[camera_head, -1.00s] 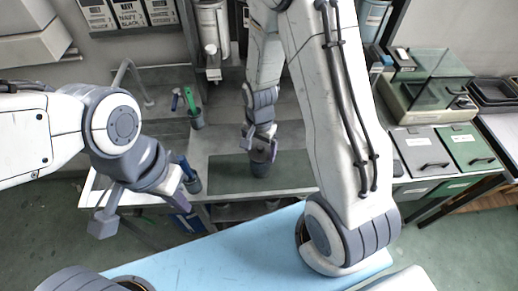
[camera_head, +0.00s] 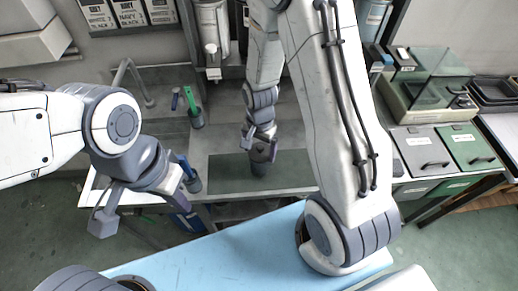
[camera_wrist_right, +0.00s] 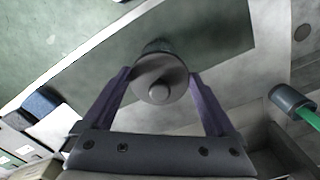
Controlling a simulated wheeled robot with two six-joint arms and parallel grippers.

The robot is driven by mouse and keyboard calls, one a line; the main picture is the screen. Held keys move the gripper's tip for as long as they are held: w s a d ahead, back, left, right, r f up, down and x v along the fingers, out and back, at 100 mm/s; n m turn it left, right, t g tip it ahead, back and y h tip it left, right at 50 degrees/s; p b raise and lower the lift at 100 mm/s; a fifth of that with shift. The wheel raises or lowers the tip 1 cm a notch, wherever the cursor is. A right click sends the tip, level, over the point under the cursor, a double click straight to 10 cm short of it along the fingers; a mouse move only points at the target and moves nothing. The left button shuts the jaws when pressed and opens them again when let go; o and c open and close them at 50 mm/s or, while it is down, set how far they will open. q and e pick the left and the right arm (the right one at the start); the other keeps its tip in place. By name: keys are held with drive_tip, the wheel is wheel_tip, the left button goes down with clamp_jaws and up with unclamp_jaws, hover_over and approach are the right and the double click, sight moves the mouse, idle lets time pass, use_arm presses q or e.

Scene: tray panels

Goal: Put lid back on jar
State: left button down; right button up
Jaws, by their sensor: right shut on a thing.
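The lid (camera_wrist_right: 160,75) is a grey disc with a round knob, seen from above in the right wrist view. My right gripper (camera_head: 262,150) is shut on it, with a finger (camera_wrist_right: 122,85) on either side. The dark jar (camera_head: 259,169) stands upright on the green mat, directly under that gripper. In the wrist view a bit of the jar (camera_wrist_right: 158,46) shows beyond the lid. The lid hides the jar's mouth, and I cannot tell whether lid and jar touch. My left gripper (camera_head: 143,207) is open and empty, in front of the bench at the left.
The green mat (camera_head: 225,178) around the jar is clear. A tap (camera_head: 130,75) is at the back left. A blue surface (camera_head: 240,255) lies in front.

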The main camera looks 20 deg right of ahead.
idle(0.4)
drive_tip(key=o, duration=1)
drive_tip(key=shift+r+p, duration=3.15)
drive_tip(key=shift+r, duration=0.35)
clamp_jaws()
